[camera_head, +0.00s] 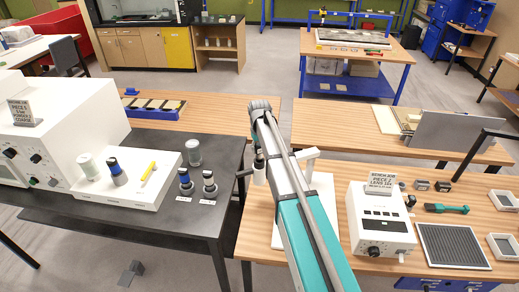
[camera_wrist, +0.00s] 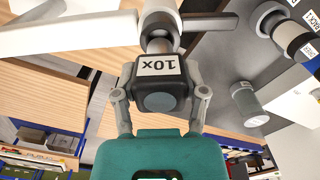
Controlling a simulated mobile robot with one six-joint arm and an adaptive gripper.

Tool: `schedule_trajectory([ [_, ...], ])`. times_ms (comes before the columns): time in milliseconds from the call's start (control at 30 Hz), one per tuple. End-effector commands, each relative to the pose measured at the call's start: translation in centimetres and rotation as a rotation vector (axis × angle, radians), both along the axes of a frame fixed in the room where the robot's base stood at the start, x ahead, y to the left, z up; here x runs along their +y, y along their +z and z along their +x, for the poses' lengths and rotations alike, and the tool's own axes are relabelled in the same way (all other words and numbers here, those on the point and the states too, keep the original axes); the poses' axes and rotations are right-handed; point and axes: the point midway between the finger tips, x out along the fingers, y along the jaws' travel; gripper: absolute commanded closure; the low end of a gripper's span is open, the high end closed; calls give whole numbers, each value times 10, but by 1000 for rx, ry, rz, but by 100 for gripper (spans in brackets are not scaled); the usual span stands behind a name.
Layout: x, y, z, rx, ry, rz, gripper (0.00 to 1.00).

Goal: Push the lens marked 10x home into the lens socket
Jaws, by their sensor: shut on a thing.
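The 10x lens (camera_wrist: 160,101) is a dark block with a white "10x" label and a round grey face, in the middle of the wrist view. My gripper (camera_wrist: 160,92) is shut on it, one finger on each side. Just beyond the lens, a grey round collar, seemingly the lens socket (camera_wrist: 160,44), sits on a white stand with arms (camera_wrist: 85,36). The lens lines up with the collar and looks close against it; I cannot tell how deep it sits.
A white control box (camera_head: 381,222) with a sign stands right of my arm, near a dark ribbed tray (camera_head: 453,246). On the black table (camera_head: 150,227) at left are a white block (camera_head: 122,197), a grey jar (camera_head: 193,152) and two small labelled pieces.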

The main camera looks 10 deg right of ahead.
Motion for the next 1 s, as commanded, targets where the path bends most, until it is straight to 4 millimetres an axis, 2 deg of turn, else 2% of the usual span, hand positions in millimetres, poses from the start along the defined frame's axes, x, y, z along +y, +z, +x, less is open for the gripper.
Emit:
schedule_trajectory([
  [467,-1,-1,0,0,-1,0,100],
  [1000,-2,-17,0,0,-3,0,100],
])
